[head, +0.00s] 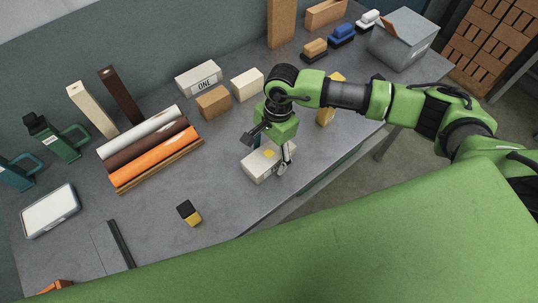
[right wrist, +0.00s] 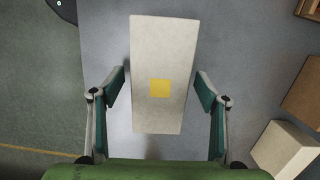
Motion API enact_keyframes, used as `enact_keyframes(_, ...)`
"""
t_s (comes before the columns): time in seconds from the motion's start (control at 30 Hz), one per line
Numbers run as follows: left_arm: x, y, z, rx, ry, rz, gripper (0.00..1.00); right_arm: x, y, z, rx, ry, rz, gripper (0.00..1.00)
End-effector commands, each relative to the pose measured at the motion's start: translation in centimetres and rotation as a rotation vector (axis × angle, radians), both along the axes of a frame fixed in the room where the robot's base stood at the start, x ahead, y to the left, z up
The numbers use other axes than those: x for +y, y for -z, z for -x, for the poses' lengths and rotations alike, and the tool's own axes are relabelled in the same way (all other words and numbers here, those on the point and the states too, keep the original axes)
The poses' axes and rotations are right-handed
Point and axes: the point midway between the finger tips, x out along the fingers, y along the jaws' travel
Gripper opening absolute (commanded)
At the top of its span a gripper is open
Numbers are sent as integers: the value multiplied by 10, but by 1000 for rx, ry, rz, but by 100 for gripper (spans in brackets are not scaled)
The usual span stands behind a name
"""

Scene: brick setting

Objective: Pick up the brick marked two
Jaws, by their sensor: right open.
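A pale cream brick (head: 256,169) with a yellow square on top lies on the grey table near its front edge. Its side marking is too small to read. My right gripper (head: 268,152) is open directly over this brick. In the right wrist view the brick (right wrist: 158,50) lies lengthwise between the two open fingers, with a gap on each side. I cannot tell how far down its sides the fingertips reach. Another pale brick marked ONE (head: 199,80) lies farther back. My left gripper is not in view.
A tan brick (head: 214,103) and a cream brick (head: 247,85) lie behind the gripper. A yellow object (head: 325,115) stands to its right. Rolls (head: 150,155) lie on the left, and a small black and yellow block (head: 189,213) sits front left. A grey bin (head: 404,45) stands back right.

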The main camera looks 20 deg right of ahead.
Motion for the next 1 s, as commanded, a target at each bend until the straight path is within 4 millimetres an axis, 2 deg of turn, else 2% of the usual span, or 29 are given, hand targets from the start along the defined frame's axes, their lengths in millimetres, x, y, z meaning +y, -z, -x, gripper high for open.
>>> enact_keyframes(0.03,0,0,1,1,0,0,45,0,0,0,0,0,0,68)
enact_keyframes(0.23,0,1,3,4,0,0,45,0,0,0,0,0,0,16)
enact_keyframes(0.67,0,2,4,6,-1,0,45,0,-8,-1,-2,0,-2,15)
enact_keyframes(0.87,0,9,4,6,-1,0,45,1,-33,-2,-7,-2,-3,15)
enact_keyframes(1.0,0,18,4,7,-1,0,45,6,-54,19,-6,-6,-4,15)
